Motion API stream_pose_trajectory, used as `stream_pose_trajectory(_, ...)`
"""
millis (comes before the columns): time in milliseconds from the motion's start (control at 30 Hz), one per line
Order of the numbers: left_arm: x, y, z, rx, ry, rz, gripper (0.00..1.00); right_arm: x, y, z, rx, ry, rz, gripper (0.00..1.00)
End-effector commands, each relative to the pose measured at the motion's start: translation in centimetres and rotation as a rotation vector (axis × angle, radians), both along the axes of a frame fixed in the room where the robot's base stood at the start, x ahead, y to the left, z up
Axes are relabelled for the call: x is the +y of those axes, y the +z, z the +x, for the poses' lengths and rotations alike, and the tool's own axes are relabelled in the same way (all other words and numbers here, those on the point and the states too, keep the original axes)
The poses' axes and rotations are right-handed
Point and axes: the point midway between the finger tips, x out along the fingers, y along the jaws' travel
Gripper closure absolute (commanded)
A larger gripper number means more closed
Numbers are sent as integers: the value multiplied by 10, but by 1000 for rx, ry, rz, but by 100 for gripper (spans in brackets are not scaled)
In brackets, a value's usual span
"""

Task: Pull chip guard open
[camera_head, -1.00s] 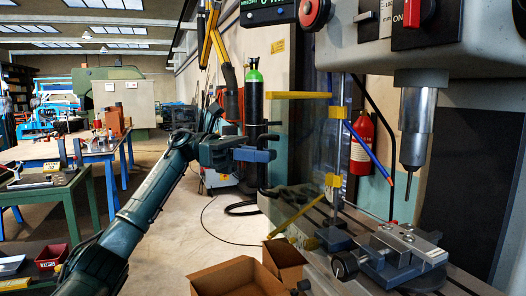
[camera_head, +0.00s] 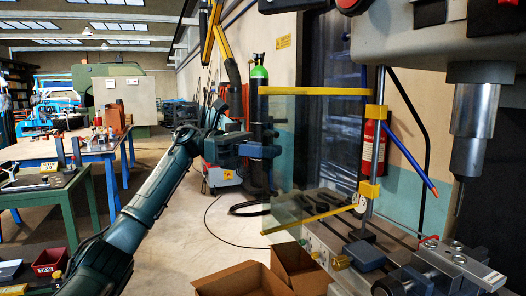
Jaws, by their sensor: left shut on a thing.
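The chip guard is a clear panel (camera_head: 318,135) with yellow rails along its top and bottom. Yellow clamps join it to an upright post (camera_head: 375,150) beside the drill press. The panel reaches left from the post, out over the near floor side of the machine table. My left gripper (camera_head: 270,151), with blue jaws, is shut at the guard's free left edge. The exact grip is small and partly hidden by the jaws. My right gripper is not in view.
The drill press spindle (camera_head: 472,125) hangs at the right over a vise (camera_head: 455,265). A blue handle (camera_head: 410,160) slants beside the post. Open cardboard boxes (camera_head: 240,280) stand below the guard. A red extinguisher (camera_head: 373,145) is behind it. Floor at left centre is clear.

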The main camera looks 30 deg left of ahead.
Motion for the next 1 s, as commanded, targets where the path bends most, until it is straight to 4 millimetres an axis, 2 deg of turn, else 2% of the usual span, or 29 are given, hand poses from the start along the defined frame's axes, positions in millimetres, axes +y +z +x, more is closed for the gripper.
stream_pose_trajectory(533, -2, -1, 2, 4, 0, 1, 100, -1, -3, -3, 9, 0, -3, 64)
stream_pose_trajectory(567, -2, -1, 1, 3, 0, 1, 89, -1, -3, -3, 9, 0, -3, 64)
stream_pose_trajectory(733, -1, -1, 1, 2, 0, 1, 75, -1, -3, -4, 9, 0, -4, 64)
stream_pose_trajectory(1000, 0, -1, 1, 1, 0, 1, 73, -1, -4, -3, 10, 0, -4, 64)
